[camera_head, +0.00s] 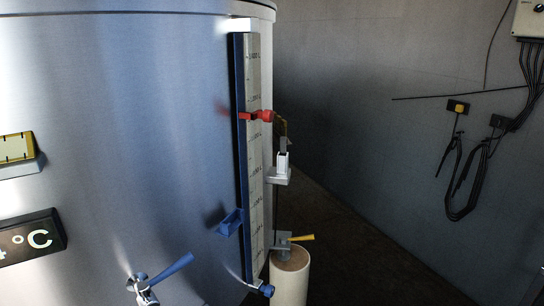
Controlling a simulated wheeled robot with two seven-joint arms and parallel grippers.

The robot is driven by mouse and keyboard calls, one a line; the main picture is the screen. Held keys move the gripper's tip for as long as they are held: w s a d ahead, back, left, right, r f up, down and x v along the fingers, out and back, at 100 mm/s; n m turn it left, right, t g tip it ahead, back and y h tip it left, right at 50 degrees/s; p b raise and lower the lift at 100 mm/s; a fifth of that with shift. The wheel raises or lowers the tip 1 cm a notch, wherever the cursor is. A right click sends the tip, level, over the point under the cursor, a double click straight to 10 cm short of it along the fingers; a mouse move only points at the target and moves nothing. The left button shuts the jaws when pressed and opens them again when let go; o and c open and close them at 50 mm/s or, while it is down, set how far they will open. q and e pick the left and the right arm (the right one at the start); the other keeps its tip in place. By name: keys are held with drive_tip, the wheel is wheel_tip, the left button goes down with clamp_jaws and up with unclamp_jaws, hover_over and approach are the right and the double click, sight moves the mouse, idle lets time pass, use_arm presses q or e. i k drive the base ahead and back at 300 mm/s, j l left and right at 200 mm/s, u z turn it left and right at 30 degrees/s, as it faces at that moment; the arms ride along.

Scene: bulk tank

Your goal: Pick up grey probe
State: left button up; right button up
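A small grey upright piece (286,144), which may be the grey probe, stands in a white holder (279,174) on the right side of the steel tank (140,130). It is too small for me to make out its full shape, and its lower part is hidden by the holder. Neither of my grippers is in view.
A gauge strip (253,150) with a red clamp (257,116) and blue bracket (231,222) runs down the tank. A blue-handled valve (160,278) sits low in front. A yellow-handled valve (294,238) is above a pale cylinder (290,277). Black cables (465,180) hang on the right wall.

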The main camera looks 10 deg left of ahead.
sight(283, 138)
drive_tip(key=u, duration=0.35)
drive_tip(key=z, duration=2.15)
drive_tip(key=i+u, duration=0.35)
drive_tip(key=i, duration=0.3)
drive_tip(key=i+j+u, duration=0.2)
drive_tip(key=i+u, duration=0.65)
drive_tip(key=i, duration=0.2)
drive_tip(key=i+l+u, duration=0.2)
drive_tip(key=i+u, duration=0.45)
drive_tip(key=i, duration=0.8)
drive_tip(key=i+l+u, duration=0.25)
drive_tip(key=i, duration=0.7)
drive_tip(key=i+u, duration=0.25)
drive_tip(key=i, duration=0.75)
